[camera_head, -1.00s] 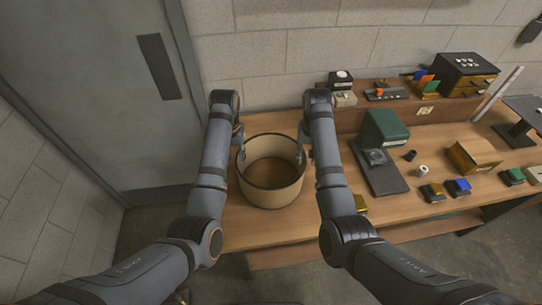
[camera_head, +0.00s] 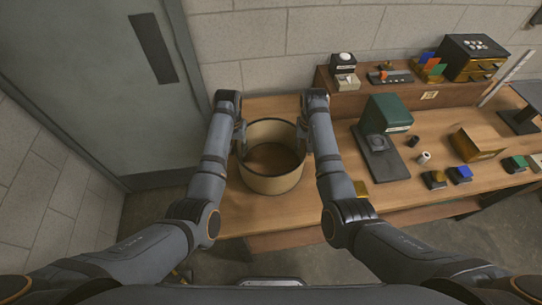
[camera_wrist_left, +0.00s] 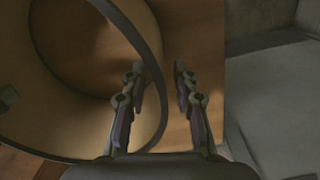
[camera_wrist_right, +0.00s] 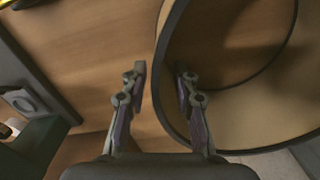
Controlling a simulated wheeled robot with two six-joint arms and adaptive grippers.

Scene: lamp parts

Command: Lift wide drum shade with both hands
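The wide drum shade (camera_head: 270,185) is a beige open cylinder with dark rims, standing upright on the wooden table. My left gripper (camera_head: 241,146) is at its left rim and my right gripper (camera_head: 303,143) at its right rim. In the left wrist view my left gripper (camera_wrist_left: 157,72) is open, with the shade's rim (camera_wrist_left: 161,100) running between its fingers. In the right wrist view my right gripper (camera_wrist_right: 160,74) is open, with the rim (camera_wrist_right: 158,55) between its fingers. Each has one finger inside and one outside, with gaps visible. The fingertips are small in the head view.
The wooden table (camera_head: 250,222) has a green-and-black device (camera_head: 385,125) right of my right arm. Several small blocks and a wooden box (camera_head: 478,142) lie farther right. A raised shelf (camera_head: 430,97) stands behind. A wall and grey door (camera_head: 90,80) bound the back and left.

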